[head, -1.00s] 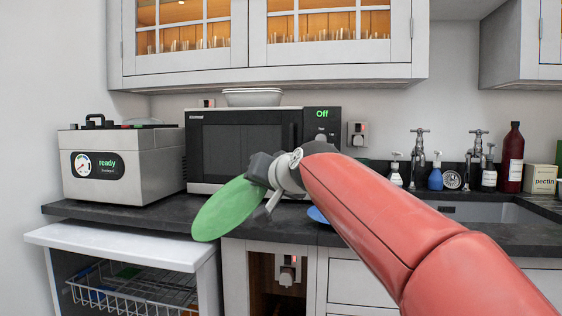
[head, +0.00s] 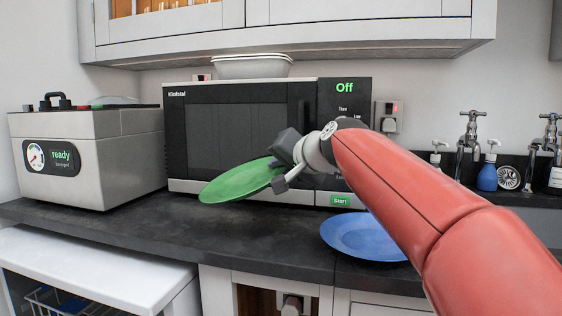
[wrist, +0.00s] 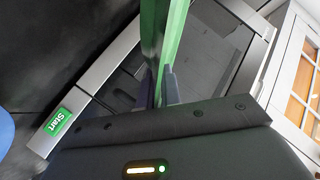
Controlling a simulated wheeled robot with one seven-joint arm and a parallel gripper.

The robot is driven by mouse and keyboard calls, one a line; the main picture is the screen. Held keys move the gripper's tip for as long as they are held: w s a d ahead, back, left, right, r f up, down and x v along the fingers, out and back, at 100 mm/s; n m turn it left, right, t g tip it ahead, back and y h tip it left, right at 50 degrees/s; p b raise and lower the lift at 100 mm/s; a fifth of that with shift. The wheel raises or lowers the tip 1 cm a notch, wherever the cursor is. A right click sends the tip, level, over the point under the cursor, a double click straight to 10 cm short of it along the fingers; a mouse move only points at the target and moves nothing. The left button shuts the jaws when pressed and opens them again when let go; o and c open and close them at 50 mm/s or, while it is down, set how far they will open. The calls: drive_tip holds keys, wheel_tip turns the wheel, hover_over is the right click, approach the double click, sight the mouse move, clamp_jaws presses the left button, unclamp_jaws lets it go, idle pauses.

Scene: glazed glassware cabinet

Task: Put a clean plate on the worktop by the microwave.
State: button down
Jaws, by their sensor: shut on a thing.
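My gripper (head: 287,172) is shut on the edge of a green plate (head: 240,182) and holds it tilted, in front of the microwave (head: 240,135) and above the dark worktop (head: 170,236). In the wrist view the green plate (wrist: 165,40) stands edge-on between my fingers (wrist: 160,88). A blue plate (head: 362,236) lies on the worktop right of the green plate, partly hidden by my arm. The microwave is closed and its display reads "Off".
A grey bath unit (head: 88,158) reading "ready" stands left of the microwave. White bowls (head: 252,66) sit on the microwave. Taps (head: 470,135) and a blue bottle (head: 488,172) are at right. The worktop before the microwave is clear left of the blue plate.

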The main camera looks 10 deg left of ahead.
wheel_tip(320, 180, down, 6)
drive_tip(key=b, duration=0.5)
drive_tip(key=shift+f, duration=0.25)
drive_tip(key=c, duration=1.5)
unclamp_jaws()
drive_tip(key=v, duration=0.7)
drive_tip(key=shift+s+d+r+b, duration=0.15)
drive_tip(key=shift+s+d+b, duration=0.1)
drive_tip(key=shift+b, duration=0.15)
